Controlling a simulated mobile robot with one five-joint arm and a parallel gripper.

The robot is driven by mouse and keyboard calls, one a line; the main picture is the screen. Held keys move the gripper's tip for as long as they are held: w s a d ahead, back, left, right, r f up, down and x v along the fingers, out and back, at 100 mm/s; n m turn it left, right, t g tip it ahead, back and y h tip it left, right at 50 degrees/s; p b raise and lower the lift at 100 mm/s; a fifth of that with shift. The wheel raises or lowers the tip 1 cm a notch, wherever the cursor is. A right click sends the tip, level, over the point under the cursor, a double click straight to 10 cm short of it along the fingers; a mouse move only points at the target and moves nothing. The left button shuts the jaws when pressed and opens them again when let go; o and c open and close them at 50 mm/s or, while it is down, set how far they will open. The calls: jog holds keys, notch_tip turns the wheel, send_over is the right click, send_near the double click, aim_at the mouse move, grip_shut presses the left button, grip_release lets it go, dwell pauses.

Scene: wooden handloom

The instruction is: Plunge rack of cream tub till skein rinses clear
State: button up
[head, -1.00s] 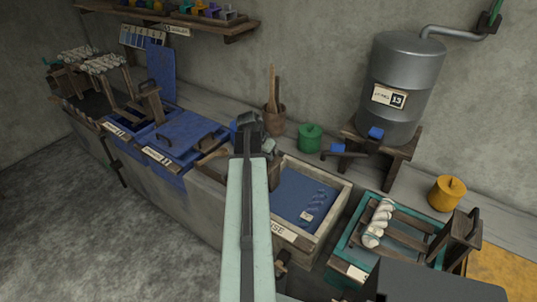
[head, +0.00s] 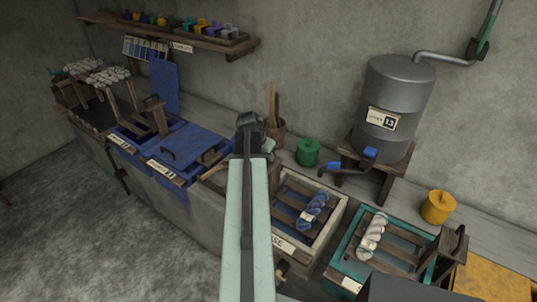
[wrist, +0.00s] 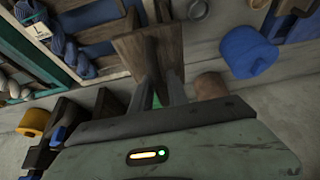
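The cream tub (head: 331,221) stands right of the arm in the head view. Its wooden rack (head: 290,207) shows its slats, with a blue skein (head: 314,208) with white marks lying across them. My gripper (head: 251,125) is at the tub's left end, mostly hidden by my own arm in the head view. In the wrist view its fingers (wrist: 159,92) close on a brown wooden handle (wrist: 148,45). The blue skein also shows in the wrist view (wrist: 68,50). The water under the rack is mostly hidden, so its clearness is hard to tell.
A teal tub (head: 335,262) with a white skein (head: 371,235) stands to the right. A grey tank (head: 398,88) with a blue-handled tap is behind. Green (head: 308,152) and yellow (head: 438,207) pots stand on the ledge.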

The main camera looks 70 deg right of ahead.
jog(key=o, duration=1.4)
jog(key=shift+c, duration=0.2)
notch_tip(320, 180, up, 7)
jog(key=p, duration=0.7)
jog(key=shift+r, duration=0.1)
jog(key=shift+w, duration=0.1)
